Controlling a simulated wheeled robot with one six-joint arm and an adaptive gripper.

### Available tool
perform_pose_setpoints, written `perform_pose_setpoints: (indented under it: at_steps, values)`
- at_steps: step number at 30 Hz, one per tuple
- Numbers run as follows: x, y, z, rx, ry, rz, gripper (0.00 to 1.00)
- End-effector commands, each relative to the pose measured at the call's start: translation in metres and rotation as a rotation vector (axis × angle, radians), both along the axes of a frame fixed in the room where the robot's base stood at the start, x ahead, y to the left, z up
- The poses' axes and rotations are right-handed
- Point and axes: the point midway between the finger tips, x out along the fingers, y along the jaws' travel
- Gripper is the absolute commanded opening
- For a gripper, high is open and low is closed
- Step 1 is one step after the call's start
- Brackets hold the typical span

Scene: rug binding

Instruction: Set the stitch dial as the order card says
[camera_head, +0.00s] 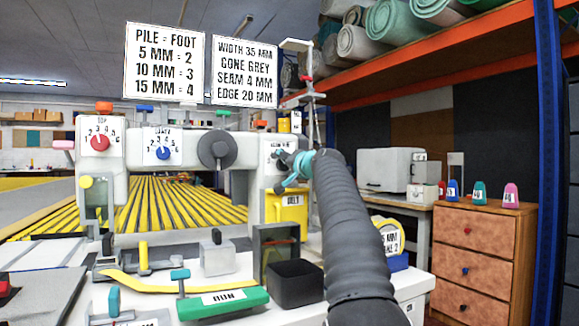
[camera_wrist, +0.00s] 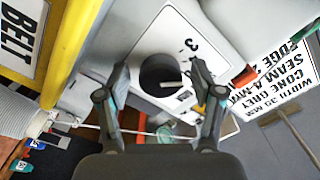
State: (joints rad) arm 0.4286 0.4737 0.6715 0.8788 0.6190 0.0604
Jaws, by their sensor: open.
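The black dial knob (camera_wrist: 160,76) sits on a white numbered plate (camera_wrist: 183,32) in the wrist view, with a white pointer mark toward the right of the picture. A 3 is readable; other numbers are partly hidden or too small. My gripper (camera_wrist: 158,80) is open, its two fingers on either side of the knob; I cannot tell whether they touch it. In the head view my gripper (camera_head: 294,168) is at the machine's right end and covers the knob. The order card (camera_head: 244,73) reads width 35 mm, cone grey, seam 4 mm, edge 20 mm.
A red dial (camera_head: 100,142), a blue dial (camera_head: 163,153) and a grey handwheel (camera_head: 216,150) are on the machine to the left. A pile and foot chart (camera_head: 164,60) stands above. A yellow belt box (camera_head: 286,215) lies below my gripper. A dark bin (camera_head: 294,284) stands in front.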

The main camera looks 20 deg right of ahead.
Motion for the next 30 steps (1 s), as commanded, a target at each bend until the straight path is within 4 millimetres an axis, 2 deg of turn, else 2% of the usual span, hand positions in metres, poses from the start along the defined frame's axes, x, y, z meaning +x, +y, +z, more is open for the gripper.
perform_pose_setpoints:
  at_steps: [8,24,30]
  values:
    - [-0.021,-0.001,0.002,0.0,0.0,-0.001,0.67]
    - [-0.099,-0.004,0.001,0.001,0.0,-0.001,0.67]
    - [-0.116,-0.004,0.0,0.0,0.0,-0.001,0.67]
